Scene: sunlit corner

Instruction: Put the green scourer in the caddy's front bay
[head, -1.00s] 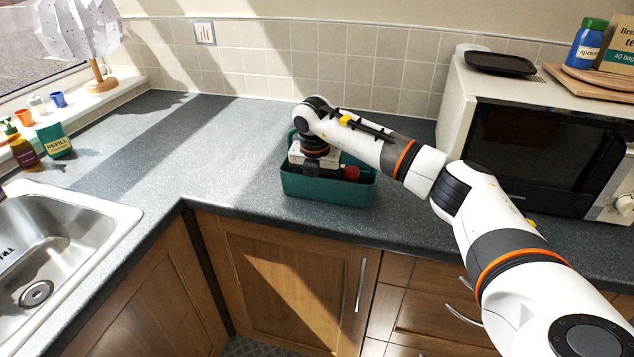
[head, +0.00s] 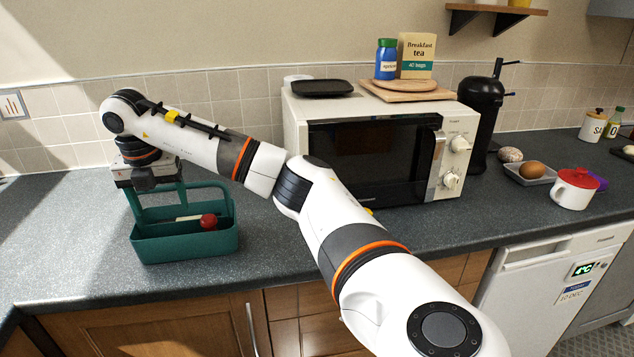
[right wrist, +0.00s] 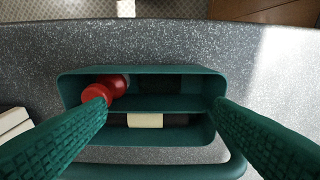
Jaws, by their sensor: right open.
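The teal caddy (head: 186,246) stands on the worktop, and its two bays show in the right wrist view (right wrist: 215,160). My right gripper (head: 157,205) is above the caddy with its green fingers apart. In the right wrist view the open fingers (right wrist: 160,108) reach down either side of the caddy, with nothing between them. A red-headed thing (right wrist: 104,90) rests at one end of the bay nearer the worktop's front edge. A dark thing with a cream band (right wrist: 145,120) lies in the other bay. I cannot make out the green scourer. My left gripper is not in view.
A microwave (head: 295,125) stands right of the caddy, with a black tray (head: 322,88) on top. A black machine (head: 483,115), a small tray with an egg (head: 530,170) and a red-lidded pot (head: 573,190) are further right. Worktop in front of the microwave is clear.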

